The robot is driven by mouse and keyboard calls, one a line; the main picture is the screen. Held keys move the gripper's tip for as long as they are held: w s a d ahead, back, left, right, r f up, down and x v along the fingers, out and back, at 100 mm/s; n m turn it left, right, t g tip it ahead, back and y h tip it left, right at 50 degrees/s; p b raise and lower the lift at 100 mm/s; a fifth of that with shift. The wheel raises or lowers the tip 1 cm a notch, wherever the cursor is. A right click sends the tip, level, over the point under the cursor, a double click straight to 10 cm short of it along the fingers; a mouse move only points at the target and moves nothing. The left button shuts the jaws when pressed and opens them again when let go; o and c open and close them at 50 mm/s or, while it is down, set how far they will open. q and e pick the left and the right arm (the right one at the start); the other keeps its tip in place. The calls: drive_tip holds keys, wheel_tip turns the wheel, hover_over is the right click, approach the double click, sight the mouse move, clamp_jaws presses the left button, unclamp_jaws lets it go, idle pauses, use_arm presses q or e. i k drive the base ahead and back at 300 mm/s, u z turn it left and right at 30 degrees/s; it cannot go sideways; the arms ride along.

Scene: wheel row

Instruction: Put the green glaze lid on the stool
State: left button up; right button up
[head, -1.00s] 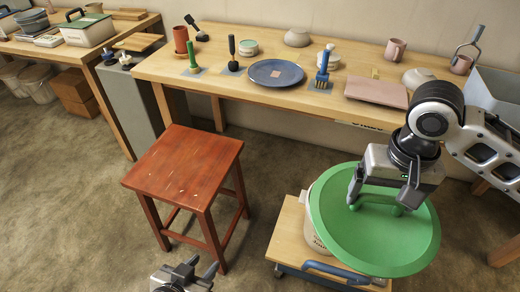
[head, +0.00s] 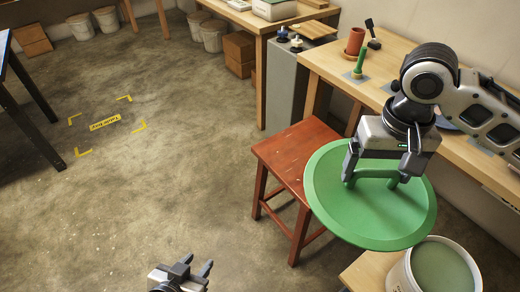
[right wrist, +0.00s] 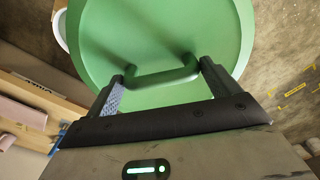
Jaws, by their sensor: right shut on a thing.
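The green glaze lid (head: 370,215) is a wide round disc with a bar handle, held in the air at the right of the head view. My right gripper (head: 378,178) is shut on its handle. The lid (right wrist: 160,25) and the handle between the fingers also show in the right wrist view. The red-brown wooden stool (head: 292,150) stands just left of and behind the lid in the head view; the lid covers part of its right side. The stool top shows nothing on it. My left gripper (head: 192,272) is empty with its fingers apart at the bottom edge.
An uncovered bucket of green glaze (head: 440,270) stands on a wooden cart (head: 368,272) at lower right. The workbench (head: 330,62) with a terracotta pot (head: 355,42) is behind the stool. A grey cabinet (head: 290,90) stands beside it. The floor to the left is open, with yellow markings (head: 105,123).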

sight(313, 154)
drive_tip(key=u, duration=0.7)
drive_tip(key=i, duration=1.5)
drive_tip(key=z, duration=1.2)
